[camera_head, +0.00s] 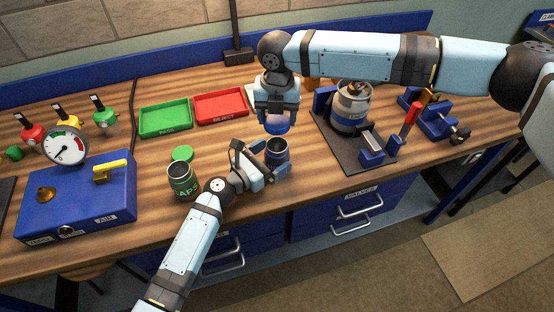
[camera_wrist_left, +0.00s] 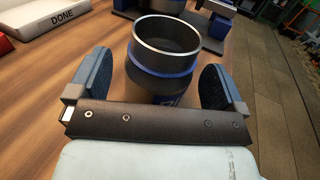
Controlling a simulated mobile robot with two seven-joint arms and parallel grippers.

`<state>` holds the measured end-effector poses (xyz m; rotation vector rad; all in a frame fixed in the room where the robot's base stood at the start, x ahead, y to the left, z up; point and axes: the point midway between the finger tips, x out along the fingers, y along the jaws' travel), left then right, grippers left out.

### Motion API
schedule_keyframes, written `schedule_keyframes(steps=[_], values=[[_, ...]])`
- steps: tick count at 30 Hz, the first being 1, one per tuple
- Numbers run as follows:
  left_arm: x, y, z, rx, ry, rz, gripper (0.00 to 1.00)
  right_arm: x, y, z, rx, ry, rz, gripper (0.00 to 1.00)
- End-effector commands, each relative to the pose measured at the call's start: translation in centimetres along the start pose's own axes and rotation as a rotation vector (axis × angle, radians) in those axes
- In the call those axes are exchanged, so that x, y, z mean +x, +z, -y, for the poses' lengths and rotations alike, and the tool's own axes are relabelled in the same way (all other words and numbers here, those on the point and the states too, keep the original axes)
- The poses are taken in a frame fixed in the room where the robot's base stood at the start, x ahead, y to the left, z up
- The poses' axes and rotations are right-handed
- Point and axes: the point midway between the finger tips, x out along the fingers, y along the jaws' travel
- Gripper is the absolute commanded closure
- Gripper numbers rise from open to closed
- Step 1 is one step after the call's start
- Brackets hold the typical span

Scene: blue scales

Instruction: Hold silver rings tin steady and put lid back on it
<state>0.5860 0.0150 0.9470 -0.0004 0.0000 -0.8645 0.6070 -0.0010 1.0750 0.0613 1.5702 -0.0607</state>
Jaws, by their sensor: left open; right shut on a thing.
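The blue tin (camera_head: 277,149) with a silver rim stands upright and uncovered near the table's front edge. It also shows from above in the left wrist view (camera_wrist_left: 165,62), where its inside looks empty. My left gripper (camera_head: 264,166) is open, with one finger on each side of the tin and a visible gap to each. My right gripper (camera_head: 277,112) points down and is shut on the blue lid (camera_head: 277,128). The lid is held level above the tin, apart from it. The tin's label is mostly hidden by my left gripper.
A green tin (camera_head: 182,184) stands open to the left, with a green lid (camera_head: 182,153) behind it. Green (camera_head: 166,131) and red (camera_head: 220,118) trays lie at the back. A blue gauge box (camera_head: 78,205) is far left. A dark fixture board (camera_head: 340,163) stands close right.

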Motion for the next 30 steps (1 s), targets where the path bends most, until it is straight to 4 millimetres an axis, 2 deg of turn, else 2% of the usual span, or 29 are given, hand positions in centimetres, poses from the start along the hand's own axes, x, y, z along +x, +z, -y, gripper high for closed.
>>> schedule_keyframes(steps=[6,16,17,24,26,30], values=[[1.8,0.0,0.0,0.0,0.001,0.0,0.03,0.0,0.0,0.0,0.0,0.0,0.0,0.59],[2.1,0.0,0.0,0.0,0.001,-0.001,0.03,0.0,0.0,0.0,0.0,0.0,0.0,0.59],[2.0,0.0,0.0,0.0,0.001,-0.001,0.08,0.0,0.0,0.0,0.0,0.0,0.0,0.59],[2.0,0.0,0.0,0.0,0.001,-0.001,0.63,0.0,0.0,0.0,0.0,0.0,0.0,0.59],[2.0,0.0,0.0,0.0,0.001,-0.001,0.76,0.0,0.0,0.0,0.0,0.0,0.0,0.59],[2.0,0.0,0.0,0.0,0.001,-0.001,0.76,0.5,0.0,0.0,0.0,0.0,-0.001,0.59]])
